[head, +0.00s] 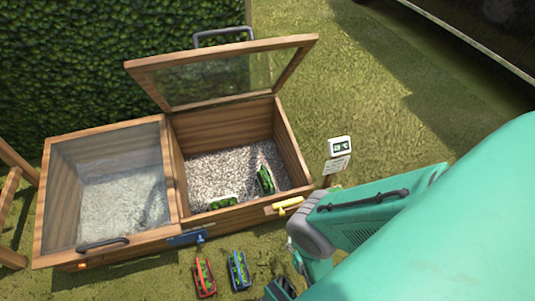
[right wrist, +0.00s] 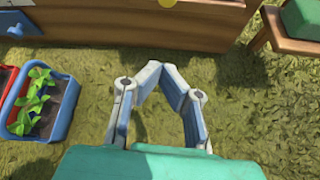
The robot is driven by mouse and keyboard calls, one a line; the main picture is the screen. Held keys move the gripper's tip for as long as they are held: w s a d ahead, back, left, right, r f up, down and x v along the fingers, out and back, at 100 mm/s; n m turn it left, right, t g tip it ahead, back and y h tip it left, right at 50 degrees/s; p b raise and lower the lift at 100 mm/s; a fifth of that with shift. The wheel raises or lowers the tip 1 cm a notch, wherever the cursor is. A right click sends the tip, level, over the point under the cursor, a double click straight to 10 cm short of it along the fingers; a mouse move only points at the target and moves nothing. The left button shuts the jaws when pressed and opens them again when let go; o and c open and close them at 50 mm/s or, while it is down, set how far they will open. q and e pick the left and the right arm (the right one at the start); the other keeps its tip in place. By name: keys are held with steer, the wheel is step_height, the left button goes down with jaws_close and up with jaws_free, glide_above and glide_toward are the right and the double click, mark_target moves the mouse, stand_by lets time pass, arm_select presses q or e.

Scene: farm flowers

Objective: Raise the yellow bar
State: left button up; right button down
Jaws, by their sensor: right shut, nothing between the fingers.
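The yellow bar (head: 288,206) is on the front face of the wooden cold frame (head: 240,212), near its right corner. It looks slightly tilted, with its right end higher. A yellow piece, probably this bar, just shows at the top edge of the right wrist view (right wrist: 167,2). My right gripper (right wrist: 160,68) is shut and empty over the grass, on the near side of the box front and apart from it. In the head view, it is mostly hidden by my arm at the bottom. My left gripper is not in view.
The right glass lid (head: 235,80) is raised; the left lid (head: 110,180) is down. A blue latch piece (head: 187,239) is on the front. Red (head: 204,278) and blue (head: 239,270) planters stand on the grass. A small sign (head: 340,147) stands right of the box.

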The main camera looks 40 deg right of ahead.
mark_target(289, 206)
steer(key=f+b+x, duration=0.1)
steer(key=b+x, duration=0.4)
steer(key=x, duration=0.6)
steer(key=shift+d+r, duration=0.1)
steer(key=shift+r, duration=1.15)
steer(key=shift+d+r, duration=0.15)
steer(key=shift+r, duration=1.1)
steer(key=shift+s+p, duration=0.1)
steer(key=shift+p, duration=0.2)
